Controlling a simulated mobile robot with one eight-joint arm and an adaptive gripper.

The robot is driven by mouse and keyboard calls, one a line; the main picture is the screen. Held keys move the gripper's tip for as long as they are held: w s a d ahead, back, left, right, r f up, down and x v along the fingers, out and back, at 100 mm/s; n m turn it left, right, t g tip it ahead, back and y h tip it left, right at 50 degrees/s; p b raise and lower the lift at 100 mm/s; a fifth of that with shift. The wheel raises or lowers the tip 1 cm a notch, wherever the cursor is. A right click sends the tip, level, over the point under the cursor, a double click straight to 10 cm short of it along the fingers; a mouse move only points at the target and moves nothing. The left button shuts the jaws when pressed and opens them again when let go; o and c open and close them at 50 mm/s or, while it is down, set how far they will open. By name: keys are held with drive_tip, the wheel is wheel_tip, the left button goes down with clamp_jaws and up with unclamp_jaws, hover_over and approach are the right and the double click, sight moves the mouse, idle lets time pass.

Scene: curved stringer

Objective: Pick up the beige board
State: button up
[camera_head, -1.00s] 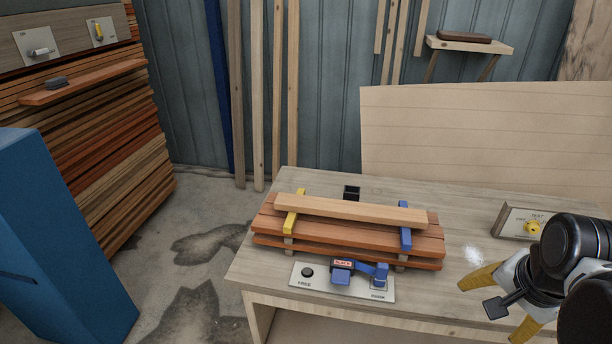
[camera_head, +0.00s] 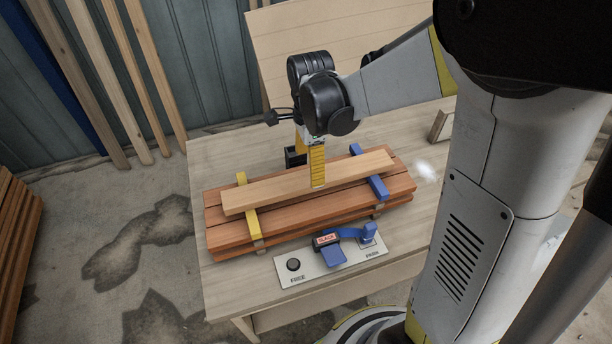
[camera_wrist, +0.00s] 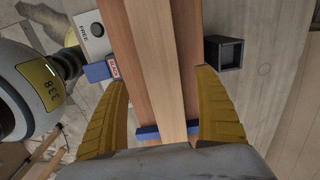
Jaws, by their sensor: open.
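The beige board (camera_head: 268,190) lies lengthwise on top of a stack of reddish boards (camera_head: 290,222), across a yellow strip (camera_head: 246,206) and a blue strip (camera_head: 369,173). My gripper (camera_head: 312,180) points down over the middle of the board, with a yellow finger in front of it. In the wrist view, the beige board (camera_wrist: 160,60) runs between the two open yellow fingers (camera_wrist: 162,110), with reddish wood showing beside it. Whether the fingers touch the stack is hard to tell.
A control plate (camera_head: 290,270) marked FREE and PARK, with a blue lever and a SLACK label, sits at the front of the workbench (camera_head: 222,300). A small black open box (camera_wrist: 224,52) stands behind the stack. A large pale panel leans behind the bench.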

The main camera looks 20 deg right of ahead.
drive_tip(key=f, duration=0.2)
drive_tip(key=f+b, duration=0.1)
drive_tip(key=f, duration=0.1)
drive_tip(key=f+b, duration=0.1)
drive_tip(key=f, duration=0.1)
drive_tip(key=shift+w+d, duration=0.1)
drive_tip(key=shift+d, duration=0.2)
drive_tip(key=shift+r, duration=0.15)
drive_tip(key=c, duration=1.5)
